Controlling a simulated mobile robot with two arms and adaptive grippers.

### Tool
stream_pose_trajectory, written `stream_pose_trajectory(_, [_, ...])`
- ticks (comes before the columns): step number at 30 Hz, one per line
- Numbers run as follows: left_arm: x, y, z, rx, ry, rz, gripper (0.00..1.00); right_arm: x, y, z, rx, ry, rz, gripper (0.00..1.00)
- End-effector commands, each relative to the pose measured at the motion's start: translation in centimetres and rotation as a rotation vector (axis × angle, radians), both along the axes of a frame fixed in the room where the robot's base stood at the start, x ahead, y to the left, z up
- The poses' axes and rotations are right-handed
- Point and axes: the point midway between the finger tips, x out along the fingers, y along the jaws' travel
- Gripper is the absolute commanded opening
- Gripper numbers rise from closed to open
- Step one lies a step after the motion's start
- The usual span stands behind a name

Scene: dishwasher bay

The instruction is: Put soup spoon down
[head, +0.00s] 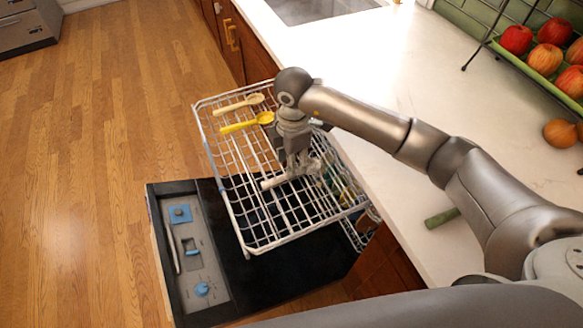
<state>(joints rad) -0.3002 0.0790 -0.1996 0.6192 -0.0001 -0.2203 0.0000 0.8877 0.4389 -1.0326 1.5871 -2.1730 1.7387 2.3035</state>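My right gripper (299,167) points down over the dishwasher's white wire upper rack (262,245). A pale spoon-like piece (275,181) lies nearly level at its fingertips, its end sticking out to the left; it may be the soup spoon. The fingers hide the rest of it. I cannot tell whether they grip it or whether it rests on the wires. A yellow spoon (246,123) and a light wooden-looking spoon (239,104) lie in the far part of the rack. My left gripper is out of view.
The rack is pulled out above the open black dishwasher door (290,281). The white counter (385,80) runs along the right, with a dark green cylinder (441,218), a fruit rack (540,68) and an onion (560,133). Wires in the near left of the rack are bare.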

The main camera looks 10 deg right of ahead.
Motion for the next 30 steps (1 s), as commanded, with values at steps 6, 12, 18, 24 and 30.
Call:
stream_pose_trajectory(6, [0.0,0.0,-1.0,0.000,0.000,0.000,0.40,0.1,-0.1,4.7,0.000,-0.005,0.002,0.38])
stream_pose_trajectory(12, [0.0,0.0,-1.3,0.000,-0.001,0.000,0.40,0.1,-0.1,7.4,0.000,-0.002,0.001,0.38])
stream_pose_trajectory(18, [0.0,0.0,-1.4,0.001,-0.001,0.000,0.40,0.0,-0.1,8.2,-0.001,0.001,0.001,0.38])
stream_pose_trajectory(24, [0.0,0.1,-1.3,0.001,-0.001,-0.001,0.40,0.0,-0.1,8.2,0.000,0.000,0.001,0.38])
stream_pose_trajectory(30, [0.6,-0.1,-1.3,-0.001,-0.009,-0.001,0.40,-0.3,0.8,7.9,0.035,0.005,0.026,0.38])
